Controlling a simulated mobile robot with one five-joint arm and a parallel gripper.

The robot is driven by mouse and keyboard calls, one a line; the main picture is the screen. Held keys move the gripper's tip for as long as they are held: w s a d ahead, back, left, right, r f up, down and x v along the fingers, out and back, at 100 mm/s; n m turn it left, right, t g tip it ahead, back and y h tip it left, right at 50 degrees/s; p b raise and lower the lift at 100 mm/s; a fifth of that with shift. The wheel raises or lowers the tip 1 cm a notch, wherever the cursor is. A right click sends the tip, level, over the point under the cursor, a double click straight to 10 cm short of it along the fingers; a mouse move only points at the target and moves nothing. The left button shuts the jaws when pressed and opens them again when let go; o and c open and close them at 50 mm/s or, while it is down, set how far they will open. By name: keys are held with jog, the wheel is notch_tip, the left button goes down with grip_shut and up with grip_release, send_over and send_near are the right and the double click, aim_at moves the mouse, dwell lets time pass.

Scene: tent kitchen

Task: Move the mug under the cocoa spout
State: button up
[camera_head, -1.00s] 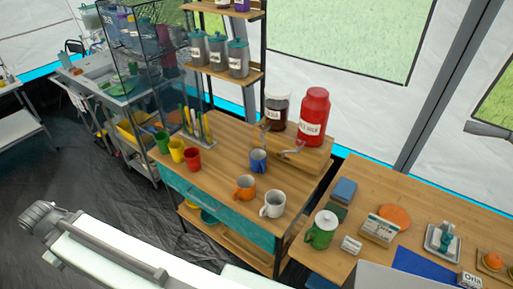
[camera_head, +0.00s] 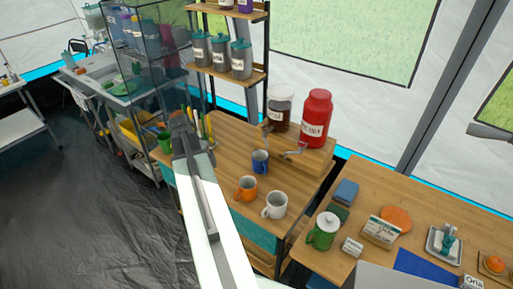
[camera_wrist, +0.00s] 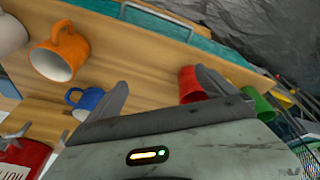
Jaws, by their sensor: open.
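An orange mug (camera_head: 246,189), a white mug (camera_head: 274,205) and a blue mug (camera_head: 260,162) stand on the wooden counter (camera_head: 222,134). The blue mug is nearest the dispensers. A dark-filled dispenser (camera_head: 279,112), with a small label hard to read, stands on a raised wooden stand beside a larger red dispenser (camera_head: 317,118). Each has a grey spout; the dark one's spout (camera_head: 267,128) points toward the counter. My gripper (camera_head: 186,140) is open and empty over the counter's left part. In the wrist view my gripper (camera_wrist: 160,95) shows apart from the orange mug (camera_wrist: 62,52) and blue mug (camera_wrist: 88,99).
A red cup (camera_wrist: 189,85) and a green cup (camera_wrist: 260,104) lie close by my gripper's right side in the wrist view. A utensil rack stands behind my gripper. Shelves with canisters (camera_head: 241,60) rise behind.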

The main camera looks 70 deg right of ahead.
jog(key=s+d+m, duration=0.3)
jog(key=s+d, duration=0.7)
jog(key=m+g+h, duration=0.1)
jog(key=m, duration=0.2)
send_near(260, 155)
jog(key=s+a+r, duration=0.1)
jog(key=a, duration=0.2)
jog(key=shift+s+r, duration=0.1)
jog(key=shift+d, duration=0.1)
jog(key=b+x, duration=0.7)
jog(key=x, duration=0.1)
jog(key=shift+r, duration=0.1)
